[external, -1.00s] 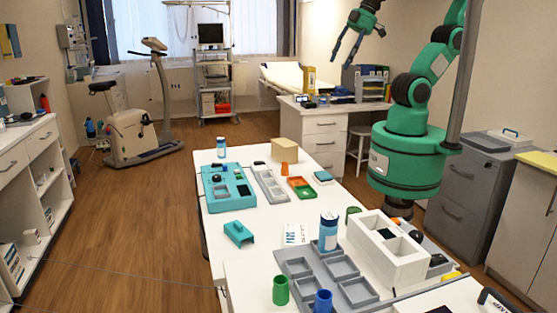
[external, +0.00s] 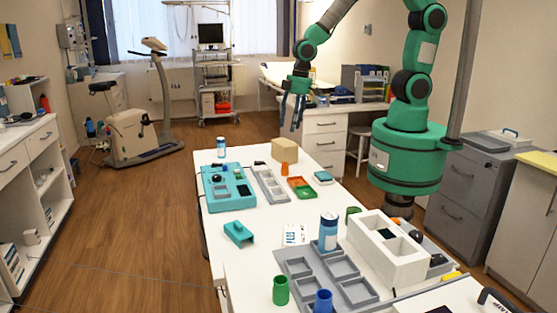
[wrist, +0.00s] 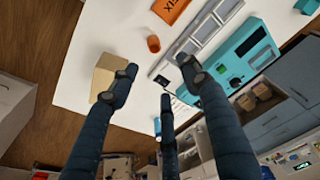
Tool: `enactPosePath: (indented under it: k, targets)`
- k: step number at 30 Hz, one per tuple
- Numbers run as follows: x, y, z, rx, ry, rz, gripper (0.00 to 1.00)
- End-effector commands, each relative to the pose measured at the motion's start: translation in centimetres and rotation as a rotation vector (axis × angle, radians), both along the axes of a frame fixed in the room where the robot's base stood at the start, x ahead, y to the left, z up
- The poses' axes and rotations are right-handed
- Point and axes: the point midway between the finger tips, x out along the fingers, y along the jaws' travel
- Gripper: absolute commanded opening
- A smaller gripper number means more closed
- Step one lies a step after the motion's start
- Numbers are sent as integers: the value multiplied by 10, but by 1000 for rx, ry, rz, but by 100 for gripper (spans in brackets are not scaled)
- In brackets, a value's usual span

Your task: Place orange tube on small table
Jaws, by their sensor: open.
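The orange tube (external: 284,168) stands upright on the long white table (external: 222,262), just in front of a tan box. The tube also shows in the wrist view (wrist: 153,44), beyond my fingertips. My gripper (external: 292,122) hangs above the far end of the white table, fingers pointing down, with clear space between it and the tube. In the wrist view, my gripper (wrist: 158,80) has its fingers spread, with nothing held between them. I cannot tell which surface is the small table.
The tan box (external: 285,149) stands right behind the tube. A blue-and-white bottle (external: 329,232) and a white open box (external: 385,250) stand nearer the camera.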

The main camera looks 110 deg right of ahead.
Motion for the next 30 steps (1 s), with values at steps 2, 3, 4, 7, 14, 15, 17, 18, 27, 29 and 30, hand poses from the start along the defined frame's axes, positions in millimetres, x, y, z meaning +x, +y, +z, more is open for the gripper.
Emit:
enactPosePath:
  k: [2, 3, 4, 7, 14, 15, 17, 18, 27, 29, 30]
  targets:
    - [3, -4, -23, 3, 21, -9, 47]
    - [4, -6, -32, 4, 27, -13, 47]
    - [5, -7, -38, 5, 32, -15, 47]
    - [6, -10, -51, 6, 40, -20, 47]
    - [7, -11, -58, 7, 45, -24, 47]
    - [7, -11, -58, 7, 45, -24, 47]
    - [7, -11, -58, 7, 45, -24, 47]
    - [7, -11, -58, 7, 45, -23, 47]
    - [8, -11, -72, 7, 46, -23, 47]
    - [8, -11, -79, 7, 47, -23, 47]
    - [9, -11, -85, 7, 48, -23, 47]
